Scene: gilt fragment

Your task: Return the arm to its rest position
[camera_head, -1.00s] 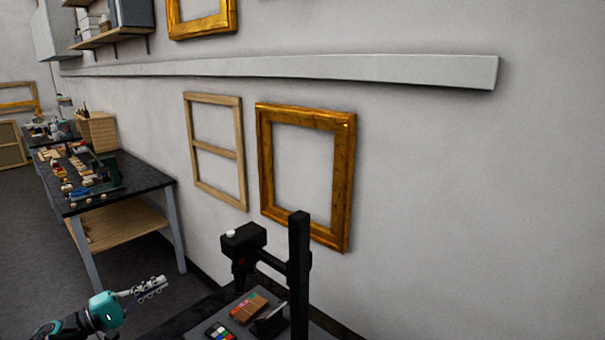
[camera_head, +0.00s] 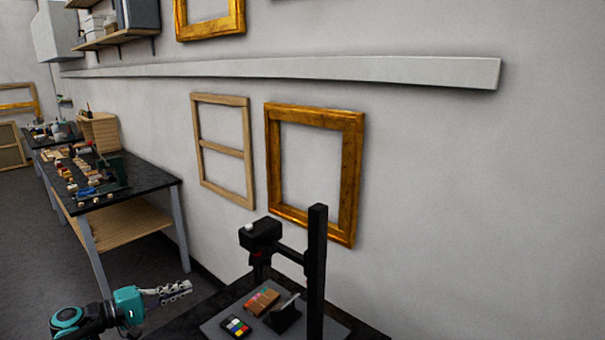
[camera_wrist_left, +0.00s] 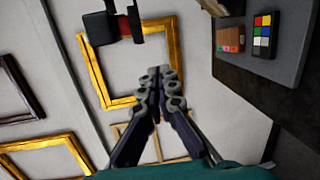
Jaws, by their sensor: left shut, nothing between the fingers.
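My left gripper (camera_head: 176,290) is at the lower left of the head view, at the end of a teal and black arm. Its fingers are shut with nothing between them. It points right, toward the dark table with the black stand, and is apart from it. In the left wrist view the closed fingers (camera_wrist_left: 160,88) show in the middle, in front of the wall with a gold frame (camera_wrist_left: 128,60). My right gripper is in neither view.
A black camera stand (camera_head: 317,270) rises from a grey board holding a colour chart (camera_head: 236,326) and a brown block (camera_head: 262,301). A cluttered workbench (camera_head: 150,190) stands left. A gold frame (camera_head: 356,180) and a wooden stretcher (camera_head: 248,155) hang on the wall.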

